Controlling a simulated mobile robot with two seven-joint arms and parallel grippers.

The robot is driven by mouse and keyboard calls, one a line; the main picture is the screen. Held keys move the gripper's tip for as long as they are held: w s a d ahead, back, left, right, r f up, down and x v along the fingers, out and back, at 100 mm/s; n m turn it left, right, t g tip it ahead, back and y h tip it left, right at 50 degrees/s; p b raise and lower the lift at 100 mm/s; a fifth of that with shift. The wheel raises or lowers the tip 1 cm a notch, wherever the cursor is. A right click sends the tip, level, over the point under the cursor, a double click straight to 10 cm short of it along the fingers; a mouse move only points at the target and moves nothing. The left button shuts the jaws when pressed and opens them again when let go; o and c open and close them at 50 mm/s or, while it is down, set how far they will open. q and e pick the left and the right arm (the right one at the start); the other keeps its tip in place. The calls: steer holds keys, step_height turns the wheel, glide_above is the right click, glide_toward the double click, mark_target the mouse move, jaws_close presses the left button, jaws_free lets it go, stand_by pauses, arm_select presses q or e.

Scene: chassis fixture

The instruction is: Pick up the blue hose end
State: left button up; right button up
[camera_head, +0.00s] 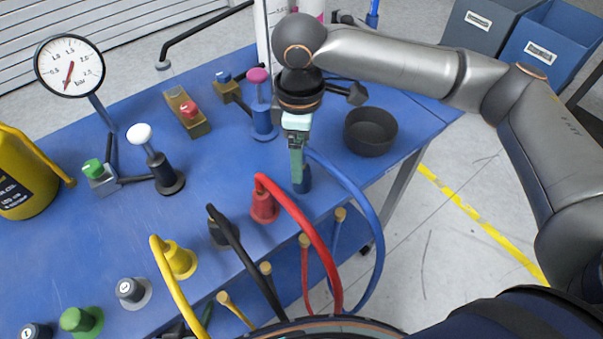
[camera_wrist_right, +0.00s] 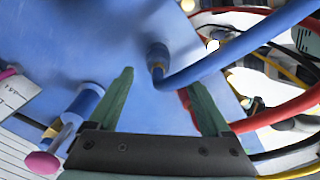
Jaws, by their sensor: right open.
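The blue hose (camera_head: 357,194) arcs from a blue fitting (camera_head: 303,182) on the blue table down past the front edge. In the right wrist view the blue hose end (camera_wrist_right: 157,60) stands at the fitting, beyond and between the fingertips. My right gripper (camera_head: 297,172) points down above it, and its green fingers partly hide the hose end in the head view. In the right wrist view the gripper (camera_wrist_right: 165,90) is open with nothing between the fingers. My left gripper is not in view.
A red hose (camera_head: 303,222) passes close left of the blue one, with black (camera_head: 240,252) and yellow (camera_head: 167,280) hoses further left. A black bowl (camera_head: 370,132) stands right of the gripper. A pink-topped blue plunger (camera_head: 263,120) stands behind left. The table's left middle has free room.

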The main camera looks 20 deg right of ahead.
steer(key=shift+d+f, duration=0.2)
steer(key=shift+f, duration=2.5)
jaws_close()
steer(key=shift+w, duration=0.1)
